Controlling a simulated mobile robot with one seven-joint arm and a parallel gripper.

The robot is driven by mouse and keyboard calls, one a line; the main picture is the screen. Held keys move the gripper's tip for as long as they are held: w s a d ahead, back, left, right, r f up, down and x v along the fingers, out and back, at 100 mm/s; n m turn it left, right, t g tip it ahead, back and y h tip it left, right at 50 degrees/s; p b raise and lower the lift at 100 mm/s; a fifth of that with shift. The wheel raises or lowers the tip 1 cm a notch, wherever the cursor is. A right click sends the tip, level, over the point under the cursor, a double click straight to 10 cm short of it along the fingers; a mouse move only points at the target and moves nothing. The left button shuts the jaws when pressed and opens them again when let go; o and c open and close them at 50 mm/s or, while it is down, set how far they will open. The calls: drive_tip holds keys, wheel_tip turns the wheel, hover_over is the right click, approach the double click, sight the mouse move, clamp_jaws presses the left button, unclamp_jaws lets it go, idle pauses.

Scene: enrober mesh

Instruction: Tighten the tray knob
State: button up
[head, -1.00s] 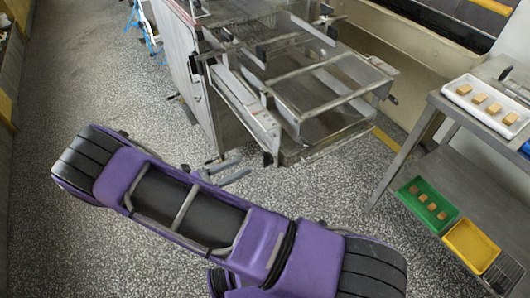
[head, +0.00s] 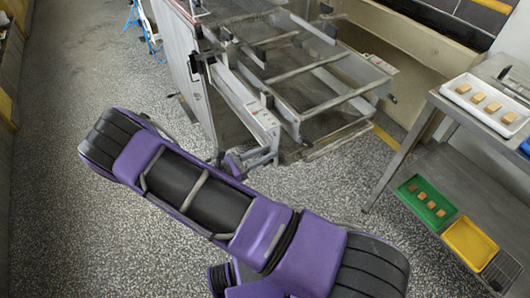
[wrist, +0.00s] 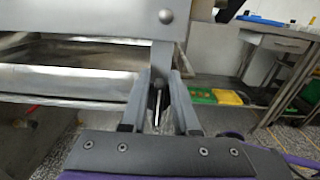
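A small dark knob or bolt end with a bright pin (wrist: 157,98) shows between my gripper's fingers in the wrist view; I take it for the tray knob. My gripper (wrist: 161,76) has its two grey fingers apart, one on each side of it, with gaps visible. Whether either finger touches it cannot be told. The metal tray (wrist: 70,85) lies to the left, below a grey bar. In the head view, my gripper (head: 258,157) is low at the front corner of the machine's frame (head: 262,122); the knob there is not clearly distinguishable.
A steel table (head: 435,98) at the right holds a white tray (head: 451,91) of small bars. Its lower shelf carries a green tray (head: 408,200) and a yellow tray (head: 470,246). The speckled floor (head: 60,200) at left is clear.

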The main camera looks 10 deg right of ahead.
clamp_jaws()
